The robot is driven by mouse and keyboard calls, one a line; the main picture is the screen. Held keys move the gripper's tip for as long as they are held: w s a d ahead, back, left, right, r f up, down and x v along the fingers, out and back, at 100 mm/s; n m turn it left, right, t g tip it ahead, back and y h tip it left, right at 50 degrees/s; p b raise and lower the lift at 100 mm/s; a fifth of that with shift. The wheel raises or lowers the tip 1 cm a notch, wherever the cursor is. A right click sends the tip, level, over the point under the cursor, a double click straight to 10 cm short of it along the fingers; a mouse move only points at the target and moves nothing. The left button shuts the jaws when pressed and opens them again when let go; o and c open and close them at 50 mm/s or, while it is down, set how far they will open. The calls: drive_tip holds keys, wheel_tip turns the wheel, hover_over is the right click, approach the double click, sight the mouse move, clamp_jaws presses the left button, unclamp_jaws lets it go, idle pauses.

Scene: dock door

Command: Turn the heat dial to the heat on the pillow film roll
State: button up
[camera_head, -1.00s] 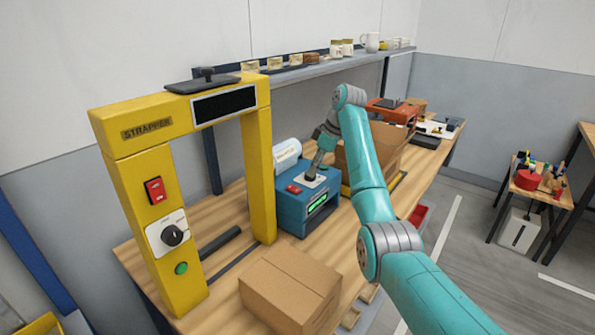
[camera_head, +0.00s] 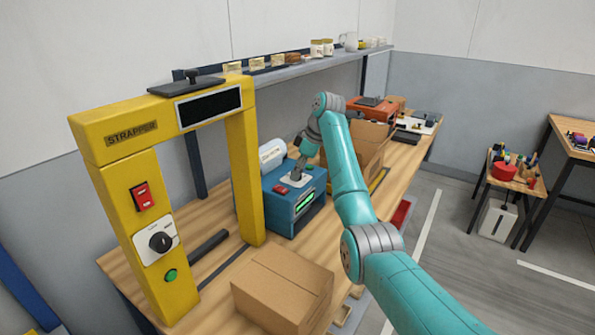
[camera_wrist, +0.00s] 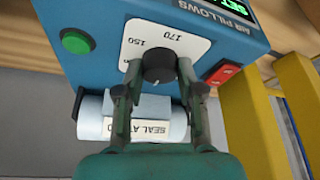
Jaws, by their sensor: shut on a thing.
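The blue air pillow machine (camera_head: 283,213) stands on the bench, with a white dial plate on its top. In the wrist view the black heat dial (camera_wrist: 159,64) sits on the white plate (camera_wrist: 180,42), where 150 and 170 can be read. My gripper (camera_wrist: 159,75) is shut on the dial, one finger on each side. The white pillow film roll (camera_head: 272,153) lies behind the machine. Its label (camera_wrist: 152,128) shows upside down in the wrist view and starts "SEAL AT"; my fingers partly cover it, and I cannot read the number.
A green button (camera_wrist: 76,41) and a red switch (camera_wrist: 221,72) flank the dial plate. The yellow strapper (camera_head: 125,190) with its own knob stands left of the machine. A closed carton (camera_head: 283,285) sits in front, and an open carton (camera_head: 372,150) stands behind my arm.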

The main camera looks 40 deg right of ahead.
drive_tip(key=m+h, duration=0.1)
drive_tip(key=m, duration=0.2)
drive_tip(key=m+h, duration=0.1)
drive_tip(key=m, duration=0.1)
drive_tip(key=shift+a+f+m+t, duration=0.1)
drive_tip(key=shift+a+m+t, duration=0.05)
drive_tip(key=shift+m+t, duration=0.25)
drive_tip(key=m+h, duration=0.2)
drive_tip(key=m, duration=0.3)
drive_tip(key=shift+a, duration=0.15)
drive_tip(key=m+h, duration=0.1)
drive_tip(key=m, duration=0.2)
drive_tip(key=m+g+h, duration=0.1)
drive_tip(key=m, duration=0.2)
drive_tip(key=shift+a+m, duration=0.1)
drive_tip(key=shift+m, duration=0.3)
drive_tip(key=m+g, duration=0.1)
drive_tip(key=m, duration=0.1)
drive_tip(key=m+g+h, duration=0.1)
drive_tip(key=m, duration=0.2)
drive_tip(key=shift+w+m, duration=0.1)
drive_tip(key=shift+m, duration=0.2)
drive_tip(key=o, duration=1.1)
drive_tip(key=shift+o, duration=0.2)
